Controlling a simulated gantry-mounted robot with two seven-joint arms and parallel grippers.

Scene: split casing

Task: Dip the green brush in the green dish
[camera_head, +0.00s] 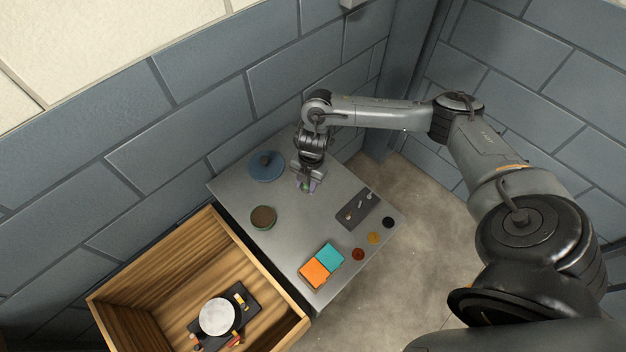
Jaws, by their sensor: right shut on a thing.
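My right gripper (308,184) points down at the far part of the grey table (287,228), close to the blue wall. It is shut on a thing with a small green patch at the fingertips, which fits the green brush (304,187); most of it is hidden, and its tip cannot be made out. A purple patch shows beside it. I cannot make out a clearly green dish. Small round dishes in red (358,254), yellow (374,238) and very dark blue or black (388,222) line the table's right edge. My left gripper is not in view.
A dark tray (345,222) with small brush-like pieces lies right of the gripper. A blue round lid or plate (266,166) and a greenish-brown bowl (263,217) stand left. Orange (314,274) and teal (330,256) squares lie in front. A wooden crate (112,294) stands front left.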

